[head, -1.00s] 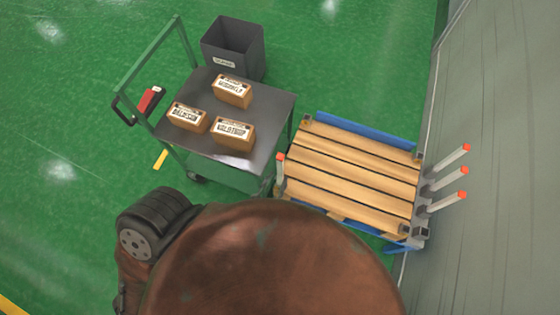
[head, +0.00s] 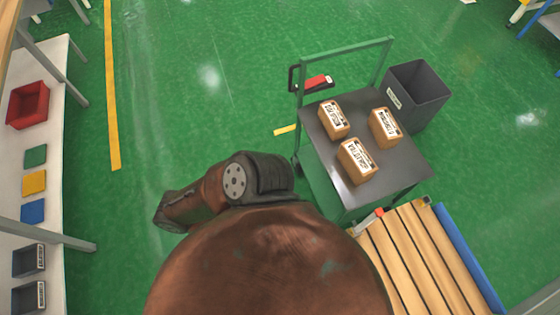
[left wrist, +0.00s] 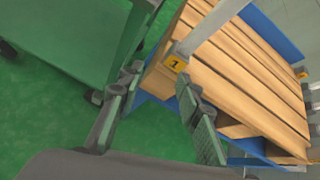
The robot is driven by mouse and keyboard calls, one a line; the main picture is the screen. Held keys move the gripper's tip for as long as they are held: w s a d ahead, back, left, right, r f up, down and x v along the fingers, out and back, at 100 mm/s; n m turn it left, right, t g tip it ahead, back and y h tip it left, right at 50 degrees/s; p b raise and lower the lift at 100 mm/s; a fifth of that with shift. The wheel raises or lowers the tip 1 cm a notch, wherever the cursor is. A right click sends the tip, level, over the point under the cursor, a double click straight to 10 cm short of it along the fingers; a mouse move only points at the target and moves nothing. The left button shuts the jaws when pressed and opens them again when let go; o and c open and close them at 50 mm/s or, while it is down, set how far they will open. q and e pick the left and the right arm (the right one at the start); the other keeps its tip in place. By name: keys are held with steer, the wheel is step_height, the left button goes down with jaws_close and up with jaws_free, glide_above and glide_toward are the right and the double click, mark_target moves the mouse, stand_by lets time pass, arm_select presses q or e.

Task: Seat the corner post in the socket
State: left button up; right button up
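In the head view the pallet (head: 418,262), with wooden slats and blue side rails, is at the bottom right, partly cut off. In the left wrist view a grey post (left wrist: 212,30) rises from a pallet corner with a yellow "1" tag (left wrist: 178,63). My left gripper (left wrist: 160,80) is open and empty, its fingertips close below that corner; contact cannot be told. My right gripper is in neither view.
A green-framed cart (head: 392,178) with several labelled boxes stands beside the pallet. A dark bin (head: 416,95) is behind it. A white bench (head: 55,160) with a red tray (head: 28,105) is at the far left. Green floor between bench and cart is clear.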

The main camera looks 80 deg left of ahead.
arm_select(q)
steer(key=s+a+f+n+g, duration=0.25)
steer(key=s+f+n, duration=0.2)
steer(key=f, duration=0.45)
steer(key=s+a+f+n+g+h, duration=0.1)
steer(key=s+a+f+n+g, duration=0.25)
steer(key=f, duration=0.55)
steer(key=s+a+f+n+g, duration=0.1)
steer(key=s+a+f+n, duration=0.2)
steer(key=s+f+n, duration=0.5)
steer(key=s+a+f+n+g+h, duration=0.1)
steer(key=s+f+n+g, duration=0.2)
steer(key=s+f+n, duration=0.8)
steer(key=shift+f+n+h, duration=0.3)
steer(key=shift+n, duration=0.3)
steer(key=shift+a, duration=0.1)
